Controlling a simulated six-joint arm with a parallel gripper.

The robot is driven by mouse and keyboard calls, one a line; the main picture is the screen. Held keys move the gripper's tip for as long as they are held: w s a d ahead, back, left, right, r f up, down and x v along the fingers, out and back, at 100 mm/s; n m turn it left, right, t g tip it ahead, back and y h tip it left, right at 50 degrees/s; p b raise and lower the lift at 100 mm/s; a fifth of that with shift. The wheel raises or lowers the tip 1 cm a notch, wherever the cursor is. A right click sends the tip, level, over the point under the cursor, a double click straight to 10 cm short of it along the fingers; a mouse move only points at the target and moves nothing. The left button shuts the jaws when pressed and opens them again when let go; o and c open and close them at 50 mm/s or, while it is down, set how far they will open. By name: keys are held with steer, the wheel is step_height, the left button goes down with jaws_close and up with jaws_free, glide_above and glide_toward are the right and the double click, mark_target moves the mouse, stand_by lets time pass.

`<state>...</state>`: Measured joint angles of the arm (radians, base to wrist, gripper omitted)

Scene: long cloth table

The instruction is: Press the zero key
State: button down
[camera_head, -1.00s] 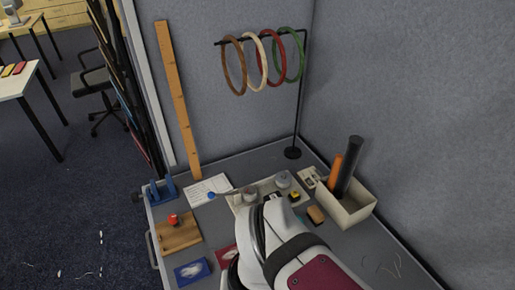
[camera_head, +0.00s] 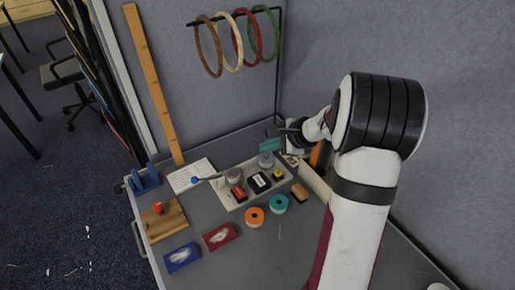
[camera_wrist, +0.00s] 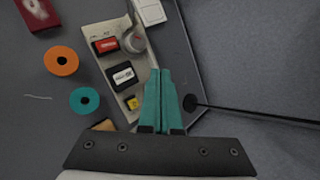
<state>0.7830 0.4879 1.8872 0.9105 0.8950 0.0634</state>
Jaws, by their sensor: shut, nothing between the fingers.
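The zero key cannot be made out in either view. A small pale device with dark detail (camera_head: 290,159), possibly the keypad, shows beside the tray's far right end, partly covered by my arm. My gripper (camera_head: 268,146) has teal fingers and is shut and empty, above the back right of the tray. In the wrist view its fingertips (camera_wrist: 160,72) point up the picture, close together, over the tray's edge beside the stamps. They hide what lies beneath them.
The pale tray (camera_head: 236,202) holds red, black and yellow stamps and grey round items. Orange tape (camera_head: 255,224) and teal tape (camera_head: 270,204) lie in front. A black stand (camera_head: 279,70) holds several rings.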

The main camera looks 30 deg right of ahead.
mark_target(281, 174)
steer(key=d+f+m+h, duration=0.1)
steer(key=d+f+m, duration=0.1)
steer(key=d, duration=0.4)
steer(key=shift+f+t, duration=0.3)
steer(key=shift+t, duration=0.1)
steer(key=shift+f, duration=0.1)
steer(key=shift+f, duration=4.3)
steer(key=shift+f, duration=0.1)
steer(key=shift+f, duration=0.3)
steer(key=shift+f, duration=0.45)
steer(key=shift+r, duration=0.85)
